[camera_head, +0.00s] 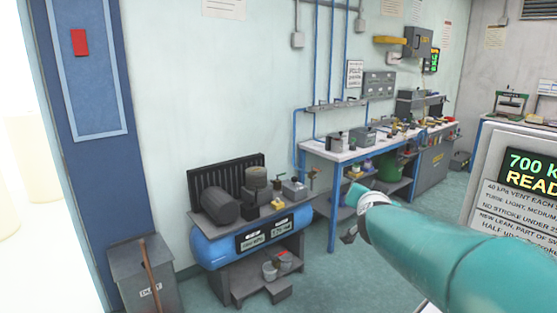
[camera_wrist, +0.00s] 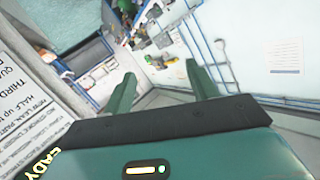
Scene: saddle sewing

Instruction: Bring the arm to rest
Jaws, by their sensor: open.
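My gripper (camera_wrist: 161,70) shows in the wrist view with its two green fingers spread apart. Nothing is between the fingers, only the tilted background of the room. In the head view my teal arm reaches in from the lower right corner toward the middle. The gripper end (camera_head: 350,215) is partly hidden behind the wrist there. It is in front of the blue-legged workbench (camera_head: 345,152), seemingly in free air and touching nothing visible.
A sign board (camera_head: 515,190) with a lit display stands close on the right, beside my arm. A blue tank stand (camera_head: 215,250) with machinery on top is at the left wall. A grey bin (camera_head: 148,275) stands left of it. Open floor lies between tank stand and bench.

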